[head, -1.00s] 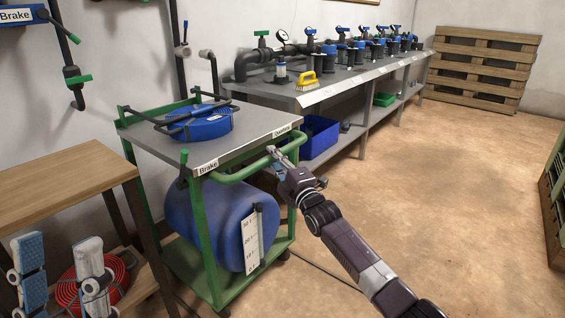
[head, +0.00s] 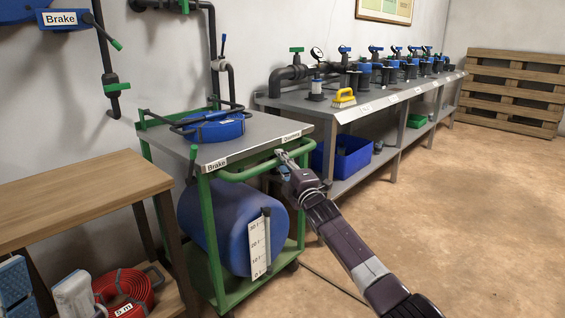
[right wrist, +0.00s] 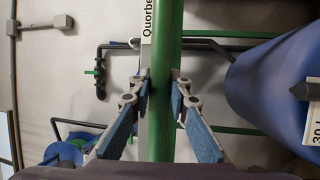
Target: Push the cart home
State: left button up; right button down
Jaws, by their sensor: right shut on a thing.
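The cart (head: 268,128) has a green frame and a grey top and stands between the wooden table and the long bench. Its green push handle (head: 238,174) is on the near side. My right gripper (head: 282,156) is shut on this handle near its right end. In the right wrist view, the fingers (right wrist: 160,88) flank the green handle bar (right wrist: 164,120). The brake lever (head: 192,160) stands at the cart's near left corner by the "Brake" label. My left gripper (head: 44,290) is at the bottom left, fingers apart, empty, partly cut off.
The cart carries a blue coil (head: 215,128) on top and a blue tank (head: 222,228) below. The wooden table (head: 75,195) is close on the left, with a red hose (head: 125,288) below. The manifold bench (head: 345,112) stands behind right. Open floor (head: 450,200) lies right.

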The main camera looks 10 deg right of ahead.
jog(key=shift+r, duration=0.3)
jog(key=c, duration=2.2)
grip_release()
jog(key=shift+w+a, duration=0.1)
jog(key=shift+a, duration=0.05)
jog(key=o, duration=0.4)
jog(key=shift+w+a+f, duration=0.25)
jog(key=shift+f, duration=0.05)
jog(key=shift+d, duration=0.1)
jog(key=shift+s, duration=0.1)
jog(key=shift+s+d+f, duration=0.25)
jog(key=shift+s+d, duration=0.05)
jog(key=shift+s, duration=0.35)
jog(key=v, duration=1)
jog(key=shift+s, duration=0.25)
jog(key=shift+r, duration=0.1)
